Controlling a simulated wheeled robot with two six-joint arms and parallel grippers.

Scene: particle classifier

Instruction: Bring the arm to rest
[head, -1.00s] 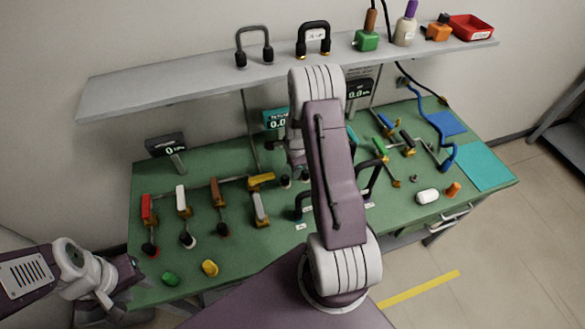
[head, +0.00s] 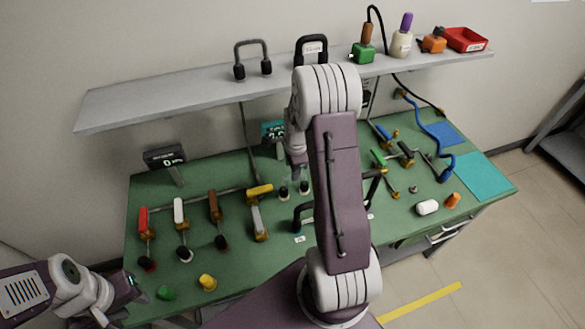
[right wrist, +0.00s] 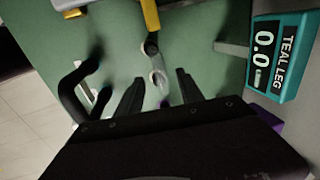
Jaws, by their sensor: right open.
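My right arm (head: 340,190) rises from the bottom middle of the head view and folds over the green bench. My left gripper (head: 130,287) is at the lower left of the head view, beside the bench's front left corner. It is too small and dark to tell whether its jaws are open or shut.
The green bench (head: 240,270) carries valves with coloured handles, a dark arched handle (right wrist: 75,88) and a teal display (right wrist: 279,55) reading 0.0. A grey shelf (head: 180,95) hangs above it. A green knob (head: 165,293) and a yellow knob (head: 207,282) lie near the front edge.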

